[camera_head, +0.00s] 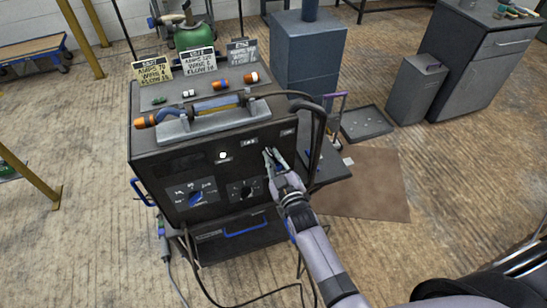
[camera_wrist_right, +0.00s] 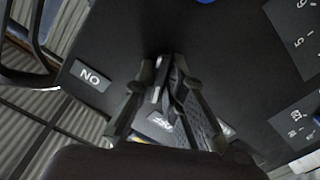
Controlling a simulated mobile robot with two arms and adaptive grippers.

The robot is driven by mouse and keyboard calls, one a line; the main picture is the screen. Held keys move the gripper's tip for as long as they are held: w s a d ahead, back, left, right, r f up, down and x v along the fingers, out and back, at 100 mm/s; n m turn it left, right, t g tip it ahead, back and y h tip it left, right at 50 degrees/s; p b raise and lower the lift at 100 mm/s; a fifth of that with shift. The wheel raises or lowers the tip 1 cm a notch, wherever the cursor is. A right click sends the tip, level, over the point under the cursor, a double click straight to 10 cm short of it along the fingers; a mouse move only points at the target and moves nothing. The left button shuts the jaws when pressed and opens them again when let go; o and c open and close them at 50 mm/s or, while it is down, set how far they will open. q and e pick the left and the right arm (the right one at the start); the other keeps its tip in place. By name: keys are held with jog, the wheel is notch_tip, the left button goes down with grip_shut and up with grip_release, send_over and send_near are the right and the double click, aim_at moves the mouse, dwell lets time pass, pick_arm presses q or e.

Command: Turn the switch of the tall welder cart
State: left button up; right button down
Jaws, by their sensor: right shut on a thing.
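The welder cart (camera_head: 170,150) is a tall black box unit standing on the left of centre in the head view. Its front panel has two dials low down and a small white light. My right gripper (camera_head: 271,156) reaches the upper right of this panel from the lower right. In the right wrist view my right gripper (camera_wrist_right: 166,72) has its fingers closed around the small switch, which they mostly hide. An ON label (camera_wrist_right: 90,77) and an OFF label (camera_wrist_right: 160,121) show beside the fingers. The switch's exact position cannot be told. My left gripper is not in view.
Label cards (camera_head: 199,62) and small orange-banded parts stand on the cart's top, behind a handle (camera_head: 215,104). A thick black cable loops down the cart's right side near my right arm. A brown mat (camera_head: 365,185) lies on the floor to the right. Grey cabinets (camera_head: 480,60) stand behind.

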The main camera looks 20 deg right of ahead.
jog(key=shift+n, duration=1.1)
jog(key=c, duration=1.7)
grip_release()
jog(key=shift+o, duration=0.2)
jog(key=shift+s, duration=0.1)
jog(key=s, duration=1.2)
jog(key=shift+d, duration=0.25)
